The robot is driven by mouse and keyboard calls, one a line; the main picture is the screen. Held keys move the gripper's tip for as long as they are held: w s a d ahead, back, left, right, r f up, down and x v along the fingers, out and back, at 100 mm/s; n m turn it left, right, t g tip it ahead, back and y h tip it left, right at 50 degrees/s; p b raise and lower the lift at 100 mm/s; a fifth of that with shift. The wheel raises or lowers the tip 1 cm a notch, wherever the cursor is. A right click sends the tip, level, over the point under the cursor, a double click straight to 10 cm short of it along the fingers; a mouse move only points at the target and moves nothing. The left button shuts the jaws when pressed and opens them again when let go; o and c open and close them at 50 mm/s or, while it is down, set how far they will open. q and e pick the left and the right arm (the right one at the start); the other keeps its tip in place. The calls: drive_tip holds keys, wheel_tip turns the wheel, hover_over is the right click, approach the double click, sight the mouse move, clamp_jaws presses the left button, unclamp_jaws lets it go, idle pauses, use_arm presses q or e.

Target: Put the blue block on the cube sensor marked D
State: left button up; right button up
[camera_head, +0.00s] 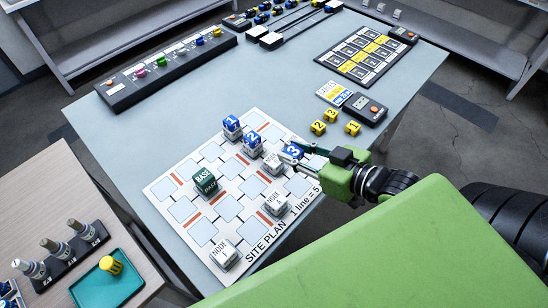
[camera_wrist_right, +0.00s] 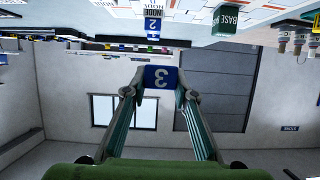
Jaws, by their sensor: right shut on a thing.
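My right gripper (camera_head: 309,155) is shut on a blue block (camera_head: 292,152) with a white 3, over the upper right part of the site plan board. In the right wrist view, both fingers (camera_wrist_right: 160,88) press its sides, and the 3 on the block (camera_wrist_right: 160,77) appears upside down. White cubes marked NODE stand on the board: one (camera_head: 272,164) left of the held block, one (camera_head: 276,203) below it, and one (camera_head: 224,254) at the near corner. I cannot read a D on any of them. My left gripper is not in view.
Blue blocks 1 (camera_head: 232,122) and 2 (camera_head: 252,139) sit on white cubes on the board (camera_head: 165,187). A green BASE block (camera_head: 205,178) stands left of centre. Yellow number cubes (camera_head: 331,115) and a black device (camera_head: 365,109) lie behind the gripper.

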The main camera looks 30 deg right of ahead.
drive_tip(key=w, duration=0.3)
drive_tip(key=shift+w+a+f, duration=0.1)
drive_tip(key=shift+a+f, duration=0.15)
drive_tip(key=shift+f, duration=0.1)
hover_over(275, 161)
wheel_tip(275, 161, down, 6)
drive_tip(key=shift+w+f, duration=0.15)
drive_tip(key=shift+f, duration=0.05)
drive_tip(key=shift+f+p, duration=0.3)
drive_tip(key=shift+f, duration=1.2)
drive_tip(key=shift+f, duration=0.15)
drive_tip(key=o, duration=0.9)
drive_tip(key=shift+d, duration=0.1)
drive_tip(key=shift+o, duration=0.2)
